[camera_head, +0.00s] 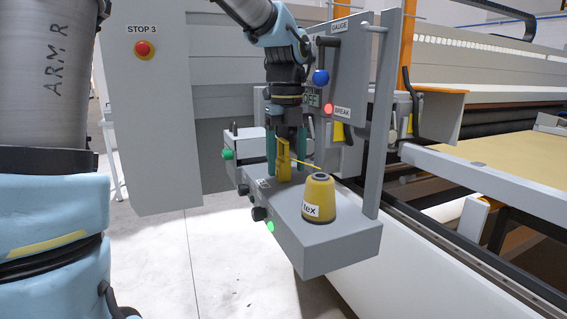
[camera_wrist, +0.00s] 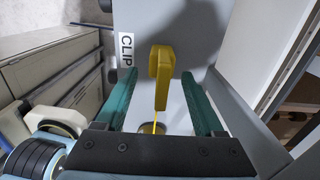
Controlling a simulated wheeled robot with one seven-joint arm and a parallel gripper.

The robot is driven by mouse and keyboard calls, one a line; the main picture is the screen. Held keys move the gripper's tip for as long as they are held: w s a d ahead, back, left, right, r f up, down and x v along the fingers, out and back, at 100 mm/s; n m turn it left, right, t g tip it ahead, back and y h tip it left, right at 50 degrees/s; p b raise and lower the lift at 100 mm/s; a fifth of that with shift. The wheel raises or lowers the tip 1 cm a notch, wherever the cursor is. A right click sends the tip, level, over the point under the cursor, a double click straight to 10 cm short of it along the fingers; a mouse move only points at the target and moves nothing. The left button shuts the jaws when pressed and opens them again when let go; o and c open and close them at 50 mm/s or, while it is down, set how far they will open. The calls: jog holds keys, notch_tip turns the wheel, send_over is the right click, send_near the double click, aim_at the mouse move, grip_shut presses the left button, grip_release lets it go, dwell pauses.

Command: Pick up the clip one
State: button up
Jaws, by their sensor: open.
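The clip is a yellow upright piece (camera_head: 284,161) on the grey box-shaped ledge of the machine. It also shows in the wrist view (camera_wrist: 160,66), beside a white label reading CLIP (camera_wrist: 126,49). My gripper (camera_head: 285,165) points down over the ledge and is open. In the wrist view its two green fingers (camera_wrist: 158,76) stand on either side of the clip, with a gap visible on both sides.
A yellow thread cone (camera_head: 319,196) stands on the ledge (camera_head: 325,240) to the right of the clip, with a thread running toward the clip. A grey post (camera_head: 378,120) and a panel with a blue knob (camera_head: 321,77) and red button stand close by. Floor at left is clear.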

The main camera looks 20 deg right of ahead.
jog(key=shift+f, duration=0.45)
grip_shut()
dwell(0.3)
